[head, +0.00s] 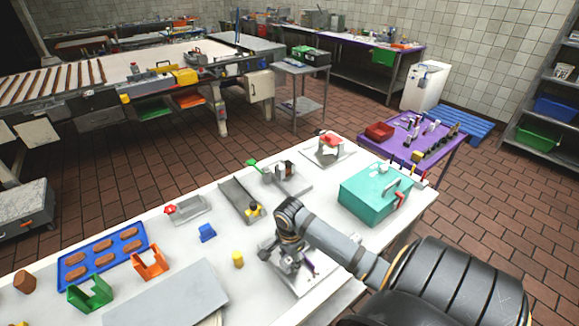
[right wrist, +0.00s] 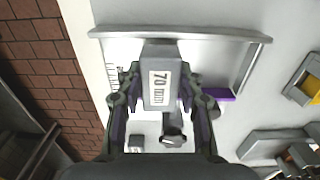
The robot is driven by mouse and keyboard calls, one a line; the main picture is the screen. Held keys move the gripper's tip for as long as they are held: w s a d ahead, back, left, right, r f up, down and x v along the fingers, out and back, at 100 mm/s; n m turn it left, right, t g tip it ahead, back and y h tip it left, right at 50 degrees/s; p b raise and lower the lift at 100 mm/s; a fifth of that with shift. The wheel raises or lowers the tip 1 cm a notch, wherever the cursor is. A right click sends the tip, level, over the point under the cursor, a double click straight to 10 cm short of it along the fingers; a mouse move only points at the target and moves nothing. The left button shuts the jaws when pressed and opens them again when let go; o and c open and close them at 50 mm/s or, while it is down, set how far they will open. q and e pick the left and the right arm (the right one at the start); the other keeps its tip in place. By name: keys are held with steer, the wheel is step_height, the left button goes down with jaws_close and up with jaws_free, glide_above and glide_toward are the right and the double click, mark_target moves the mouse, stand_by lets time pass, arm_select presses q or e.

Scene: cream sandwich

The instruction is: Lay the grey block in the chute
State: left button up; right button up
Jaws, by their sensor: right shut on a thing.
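My right gripper (head: 290,262) is shut on the grey block (right wrist: 160,52), whose white label reads "70 mm" in the right wrist view. The block sits between the two fingers and is mostly hidden by the gripper in the head view. Below it is a pale grey tray with a raised rail (right wrist: 215,34); I cannot tell whether the block touches it. A long grey channel (head: 236,196), which looks like the chute, lies on the white table left of and beyond the gripper. A yellow and black piece (head: 253,210) is at its near end. My left gripper is not in view.
A blue block (head: 207,232) and a yellow piece (head: 238,259) are left of the gripper. Grey fixtures (head: 290,180) stand beyond it. Bare white tabletop (head: 225,250) lies between the small pieces.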

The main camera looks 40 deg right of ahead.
mark_target(289, 264)
steer(key=shift+w+d+f, duration=0.15)
steer(key=shift+w+f, duration=0.05)
steer(key=shift+f, duration=0.15)
step_height(289, 264, down, 3)
steer(key=shift+r+p, duration=0.2)
steer(key=shift+p, duration=0.2)
steer(key=shift+f, duration=0.25)
steer(key=o, duration=1.2)
steer(key=shift+f, duration=0.15)
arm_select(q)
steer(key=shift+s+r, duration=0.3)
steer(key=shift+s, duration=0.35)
